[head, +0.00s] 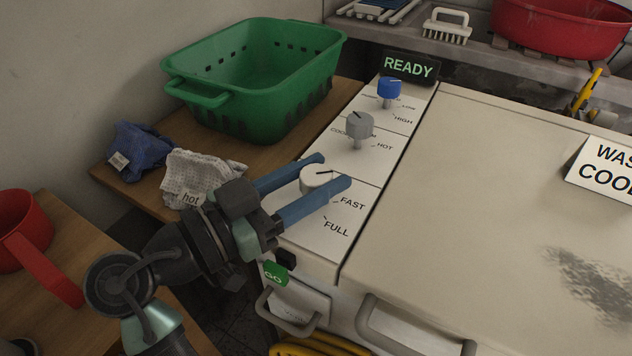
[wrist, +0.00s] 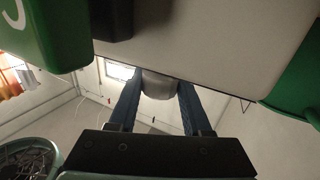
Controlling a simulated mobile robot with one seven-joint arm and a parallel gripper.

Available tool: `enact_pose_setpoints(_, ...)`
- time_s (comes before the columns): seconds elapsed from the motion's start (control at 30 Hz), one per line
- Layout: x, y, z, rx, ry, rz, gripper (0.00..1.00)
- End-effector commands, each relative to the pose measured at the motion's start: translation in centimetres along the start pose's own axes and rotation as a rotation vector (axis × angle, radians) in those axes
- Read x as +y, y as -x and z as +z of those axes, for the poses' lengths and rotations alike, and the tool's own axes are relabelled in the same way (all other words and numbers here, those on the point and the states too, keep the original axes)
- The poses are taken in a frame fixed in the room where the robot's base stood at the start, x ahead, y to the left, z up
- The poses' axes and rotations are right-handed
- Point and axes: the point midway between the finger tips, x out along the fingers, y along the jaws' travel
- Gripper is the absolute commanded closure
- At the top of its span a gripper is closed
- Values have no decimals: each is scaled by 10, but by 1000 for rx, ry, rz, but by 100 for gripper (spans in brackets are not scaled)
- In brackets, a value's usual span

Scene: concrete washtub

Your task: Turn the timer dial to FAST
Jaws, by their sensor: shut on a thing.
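The white timer dial (head: 317,176) stands on the control strip, with FAST and FULL printed to its lower right. A dark pointer line shows on its top. My gripper (head: 336,170) has its two blue fingers on either side of this dial, shut on it. In the wrist view the dial (wrist: 159,84) sits between the two finger ends of my gripper (wrist: 160,92). In the head view the finger nearer the camera hides part of the dial's base, and I cannot tell which mark the pointer faces.
A grey dial (head: 359,126) and a blue dial (head: 389,88) stand farther back on the strip, below a READY sign (head: 409,67). A green basket (head: 262,85) and cloths (head: 196,176) lie to the left. A washer lid (head: 480,180) is to the right.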

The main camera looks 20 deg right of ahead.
Motion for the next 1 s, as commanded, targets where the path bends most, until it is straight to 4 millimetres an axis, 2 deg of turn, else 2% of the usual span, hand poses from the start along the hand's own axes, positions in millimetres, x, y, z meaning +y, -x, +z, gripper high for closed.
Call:
enact_pose_setpoints(0.3, 0, 0, 0, -1, 2, 73, 100)
enact_pose_setpoints(0.7, 0, -1, 0, -2, 4, 79, 100)
enact_pose_setpoints(0.73, 0, -1, 0, -2, 4, 79, 49)
enact_pose_setpoints(0.9, 0, -1, 0, -2, 3, 79, 21)
enact_pose_setpoints(1.0, 0, 0, 0, -2, 2, 78, 21)
